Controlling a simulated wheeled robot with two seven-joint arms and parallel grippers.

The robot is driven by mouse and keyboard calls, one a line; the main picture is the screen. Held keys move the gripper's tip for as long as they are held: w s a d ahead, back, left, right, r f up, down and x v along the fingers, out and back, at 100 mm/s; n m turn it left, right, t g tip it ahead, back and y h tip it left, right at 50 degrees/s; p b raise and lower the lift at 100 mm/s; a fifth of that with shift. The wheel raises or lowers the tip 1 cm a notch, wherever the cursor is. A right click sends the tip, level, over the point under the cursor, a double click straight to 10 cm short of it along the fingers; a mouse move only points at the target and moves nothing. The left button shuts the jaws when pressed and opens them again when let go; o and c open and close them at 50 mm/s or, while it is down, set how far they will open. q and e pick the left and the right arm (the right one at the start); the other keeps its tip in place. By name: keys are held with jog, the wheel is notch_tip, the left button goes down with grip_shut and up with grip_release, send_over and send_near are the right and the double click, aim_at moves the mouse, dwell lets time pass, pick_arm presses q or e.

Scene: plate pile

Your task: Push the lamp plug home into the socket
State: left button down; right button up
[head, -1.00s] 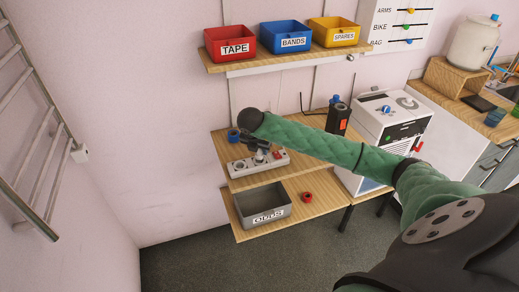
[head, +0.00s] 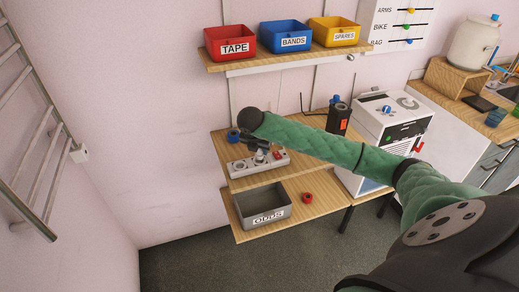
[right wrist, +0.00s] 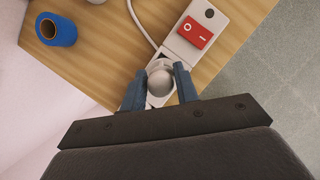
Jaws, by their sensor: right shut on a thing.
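The white power strip (head: 239,165) lies on the middle wooden shelf. In the right wrist view its end with a red rocker switch (right wrist: 195,32) shows beyond my fingers. My right gripper (head: 259,151) is over the strip. In the right wrist view its two blue fingers (right wrist: 159,88) are shut on a pale, rounded lamp plug (right wrist: 160,78). The plug sits over the strip between the fingers. The plug and fingers hide the socket underneath, so I cannot tell how deep the plug is. My left gripper is not in view.
A blue roll (right wrist: 56,30) stands on the shelf, and a white cable (right wrist: 139,24) runs across it. A grey bin (head: 263,205) and a red ring (head: 307,197) are on the lower shelf. A black-and-red device (head: 338,118) stands to the right. Coloured bins are above.

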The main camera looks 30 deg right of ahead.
jog(key=shift+b, duration=0.4)
jog(key=shift+f+b, duration=1.1)
jog(key=shift+f, duration=0.25)
dwell(0.4)
jog(key=o, duration=1.1)
jog(key=shift+c, duration=0.2)
jog(key=shift+s+a+r+b, duration=0.1)
jog(key=shift+a+r+b, duration=0.2)
jog(key=shift+r, duration=0.3)
jog(key=b+v, duration=0.2)
jog(key=v, duration=0.4)
jog(key=shift+r, duration=0.2)
jog(key=shift+s, duration=0.15)
